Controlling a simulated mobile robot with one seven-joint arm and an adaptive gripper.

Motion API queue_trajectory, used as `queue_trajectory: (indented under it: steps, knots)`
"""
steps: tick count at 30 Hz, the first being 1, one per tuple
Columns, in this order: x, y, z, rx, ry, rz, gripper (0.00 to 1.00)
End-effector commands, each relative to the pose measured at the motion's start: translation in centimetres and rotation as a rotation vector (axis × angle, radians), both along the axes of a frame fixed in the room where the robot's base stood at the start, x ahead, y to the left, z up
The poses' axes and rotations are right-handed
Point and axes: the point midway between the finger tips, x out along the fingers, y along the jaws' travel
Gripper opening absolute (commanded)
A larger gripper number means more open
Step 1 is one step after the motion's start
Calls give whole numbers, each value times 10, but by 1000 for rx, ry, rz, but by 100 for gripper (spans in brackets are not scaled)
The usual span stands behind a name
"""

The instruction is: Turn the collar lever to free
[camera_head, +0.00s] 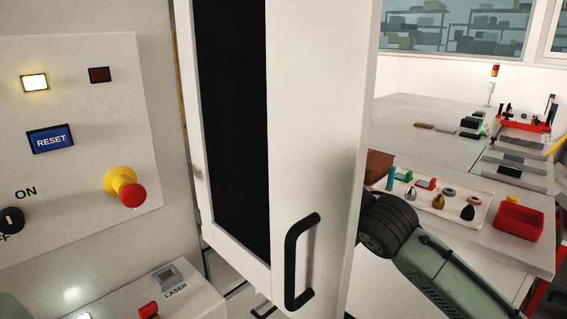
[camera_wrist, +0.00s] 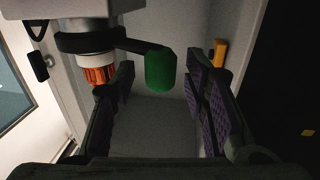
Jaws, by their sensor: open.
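In the wrist view a dark collar (camera_wrist: 85,42) sits around a vertical fitting at the upper left. Its dark lever (camera_wrist: 132,45) points right and ends in a green grip (camera_wrist: 160,71). Below the collar is a white and orange nozzle (camera_wrist: 98,72). My gripper (camera_wrist: 162,88) is open, with one finger on each side of the green grip. The left finger is close to the nozzle; I cannot tell whether it touches. In the head view the collar and my gripper are hidden behind the white door (camera_head: 318,120).
The door has a black handle (camera_head: 300,262) and stands beside a control panel (camera_head: 75,190) with an emergency stop (camera_head: 125,188). A yellow-orange block (camera_wrist: 220,52) is on the enclosure's wall.

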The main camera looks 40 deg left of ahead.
Motion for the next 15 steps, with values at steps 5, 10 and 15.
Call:
queue_trajectory:
  steps: [5, 10, 15]
  knots:
    - [1, 6, -1, 0, -1, 1, 41]
    - [1, 6, -1, 0, -1, 1, 41]
    - [1, 6, -1, 0, 0, 1, 31]
